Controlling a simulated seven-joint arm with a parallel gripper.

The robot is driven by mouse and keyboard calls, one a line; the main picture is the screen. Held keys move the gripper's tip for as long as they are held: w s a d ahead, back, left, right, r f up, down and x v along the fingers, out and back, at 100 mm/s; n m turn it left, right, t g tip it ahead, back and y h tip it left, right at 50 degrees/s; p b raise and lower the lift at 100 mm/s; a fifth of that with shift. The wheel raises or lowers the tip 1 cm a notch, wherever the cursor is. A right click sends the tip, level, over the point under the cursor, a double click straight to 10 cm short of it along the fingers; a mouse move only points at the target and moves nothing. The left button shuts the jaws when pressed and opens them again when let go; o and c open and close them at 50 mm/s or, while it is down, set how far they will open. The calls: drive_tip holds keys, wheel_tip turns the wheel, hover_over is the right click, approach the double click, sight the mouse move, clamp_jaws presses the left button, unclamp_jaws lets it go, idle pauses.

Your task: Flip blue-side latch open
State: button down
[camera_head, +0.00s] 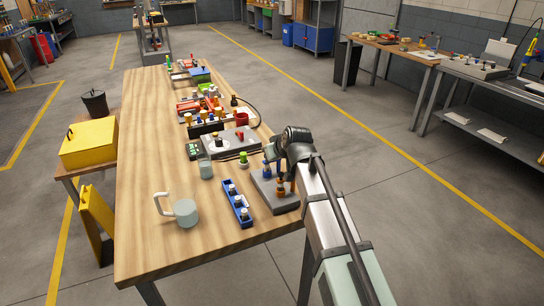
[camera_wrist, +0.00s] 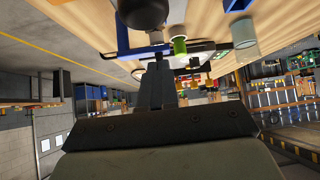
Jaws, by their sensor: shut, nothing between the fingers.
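A grey fixture plate (camera_head: 272,199) sits at the right edge of the wooden table, with a blue part (camera_head: 267,169) and an orange-brown part (camera_head: 281,187) standing on it. Which piece is the latch, and its position, is too small to tell. In the wrist view, a blue L-shaped piece (camera_wrist: 123,38) lies just beyond and left of my gripper (camera_wrist: 160,60). My gripper's fingers are shut together with nothing between them. A dark round shape (camera_wrist: 142,12) covers the top of that view. In the head view, my arm hides the gripper's fingertips and part of the plate.
A blue tray (camera_head: 237,205) with several knobs, a mug (camera_head: 187,213), a glass cup (camera_head: 206,169) and a green-topped piece (camera_head: 243,160) stand left of the plate. More fixtures fill the table farther back.

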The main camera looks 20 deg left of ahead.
sight(264, 161)
drive_tip(key=shift+a+m, duration=0.15)
drive_tip(key=shift+m, duration=0.15)
drive_tip(key=a+m+t+h, duration=0.1)
drive_tip(key=m, duration=0.1)
drive_tip(key=w+a+m+t+h, duration=0.1)
drive_tip(key=m+h, duration=0.1)
drive_tip(key=a+m+h, duration=0.1)
drive_tip(key=m, duration=0.1)
drive_tip(key=shift+w+a+m+t+h, duration=0.1)
drive_tip(key=shift+w+m+t+h, duration=0.2)
drive_tip(key=shift+t+h, duration=0.1)
drive_tip(key=w+m+h, duration=0.1)
drive_tip(key=m+h, duration=0.1)
drive_tip(key=m, duration=0.1)
drive_tip(key=w+a+m+h, duration=0.1)
drive_tip(key=m+h, duration=0.1)
drive_tip(key=w+m+g+h, duration=0.1)
drive_tip(key=w+m+h, duration=0.1)
drive_tip(key=m, duration=0.1)
drive_tip(key=shift+a+m+h, duration=0.15)
drive_tip(key=shift+m+h, duration=0.15)
drive_tip(key=shift+h, duration=0.1)
drive_tip(key=shift+w, duration=0.15)
